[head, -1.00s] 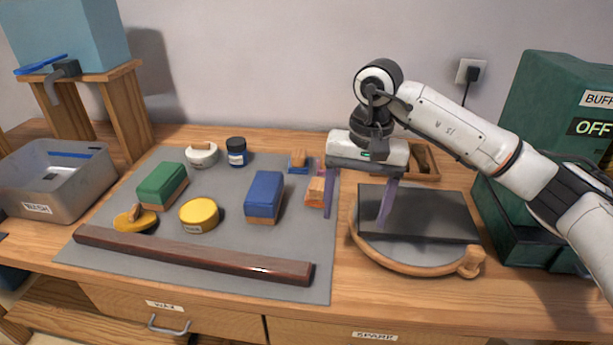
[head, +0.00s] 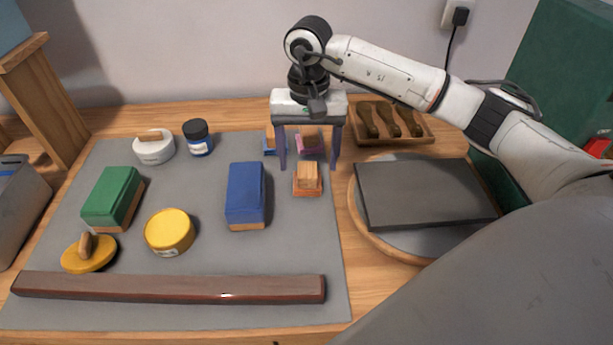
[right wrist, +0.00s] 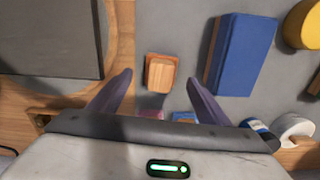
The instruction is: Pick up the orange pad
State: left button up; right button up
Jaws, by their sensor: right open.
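The orange pad (head: 308,181) lies on the grey mat, with a wooden block grip on top. It stands right of the blue block and left of the round board. In the right wrist view the pad (right wrist: 161,72) shows just beyond and between the fingertips. My right gripper (head: 309,168) points down with its two purple fingers apart and empty, just behind the pad in the head view. A pink pad (head: 310,144) and a small blue pad (head: 270,141) sit behind it, partly covered by the fingers. My left gripper is out of view.
A blue block (head: 245,194), a green block (head: 112,198), a yellow tin (head: 170,231) and a long dark wooden bar (head: 170,288) lie on the grey mat (head: 205,256). A dark slab (head: 426,192) lies on the round board to the right. A wooden tray (head: 392,122) is behind.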

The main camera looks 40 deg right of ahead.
aim_at(307, 169)
jog(key=shift+w+f+p, duration=0.2)
jog(key=shift+f+p, duration=0.1)
jog(key=shift+f, duration=2)
jog(key=c, duration=1.1)
jog(key=shift+c, duration=0.2)
notch_tip(307, 169, up, 10)
jog(key=shift+r+b, duration=0.1)
jog(key=shift+b, duration=0.35)
jog(key=o, duration=0.3)
jog(key=shift+c, duration=1)
